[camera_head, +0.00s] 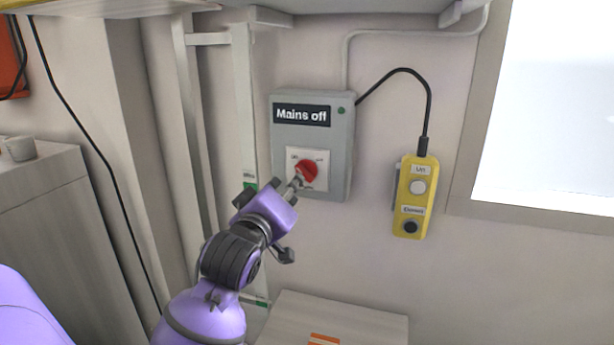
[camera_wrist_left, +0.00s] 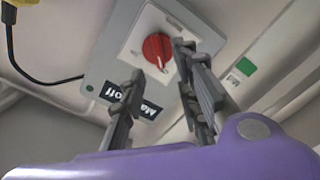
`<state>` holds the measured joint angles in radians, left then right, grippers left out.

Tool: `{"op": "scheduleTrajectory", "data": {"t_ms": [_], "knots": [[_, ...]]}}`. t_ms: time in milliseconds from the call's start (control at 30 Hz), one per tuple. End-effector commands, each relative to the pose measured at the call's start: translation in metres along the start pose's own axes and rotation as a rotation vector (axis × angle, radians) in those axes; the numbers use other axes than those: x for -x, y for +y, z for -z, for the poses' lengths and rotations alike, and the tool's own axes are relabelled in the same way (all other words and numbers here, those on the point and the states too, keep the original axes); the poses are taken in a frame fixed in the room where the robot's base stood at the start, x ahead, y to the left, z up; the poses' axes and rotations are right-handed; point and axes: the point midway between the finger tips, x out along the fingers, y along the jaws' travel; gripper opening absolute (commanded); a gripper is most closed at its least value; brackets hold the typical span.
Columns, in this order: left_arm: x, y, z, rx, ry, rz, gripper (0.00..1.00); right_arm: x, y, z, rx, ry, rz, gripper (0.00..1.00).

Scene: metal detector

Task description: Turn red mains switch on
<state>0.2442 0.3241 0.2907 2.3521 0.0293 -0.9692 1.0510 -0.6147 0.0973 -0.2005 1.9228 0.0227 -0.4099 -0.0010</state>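The red mains switch (camera_head: 307,171) is a round knob on a white plate on the front of a grey wall box (camera_head: 342,150) labelled "Mains off". My left gripper (camera_head: 297,184) reaches up from the lower left, its tips at the lower left edge of the knob. In the left wrist view the red knob (camera_wrist_left: 157,50) lies just beyond the fingertips. The left gripper (camera_wrist_left: 158,62) is open there, one finger close to the knob's right edge and the other apart, below left. Whether a finger touches the knob I cannot tell. My right gripper is not in view.
A yellow pendant control (camera_head: 417,196) with two buttons hangs right of the box on a black cable. A vertical grey post (camera_head: 243,110) stands left of the box. A low light-coloured box top (camera_head: 345,318) is below. A bright window (camera_head: 550,110) is at right.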

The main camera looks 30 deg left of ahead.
Motion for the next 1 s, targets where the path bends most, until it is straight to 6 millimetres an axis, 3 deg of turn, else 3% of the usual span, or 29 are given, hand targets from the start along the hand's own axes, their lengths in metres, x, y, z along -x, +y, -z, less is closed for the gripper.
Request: {"op": "scheduleTrajectory", "data": {"t_ms": [400,767,1000], "knots": [[-0.060,0.003,0.002,-0.004,0.002,-0.004,0.30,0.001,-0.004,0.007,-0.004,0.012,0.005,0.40],[-0.067,0.002,0.001,-0.004,0.001,-0.004,0.30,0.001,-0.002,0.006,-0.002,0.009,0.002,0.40],[-0.067,0.002,0.000,-0.004,0.001,-0.004,0.00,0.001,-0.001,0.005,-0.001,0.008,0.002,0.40]]}}
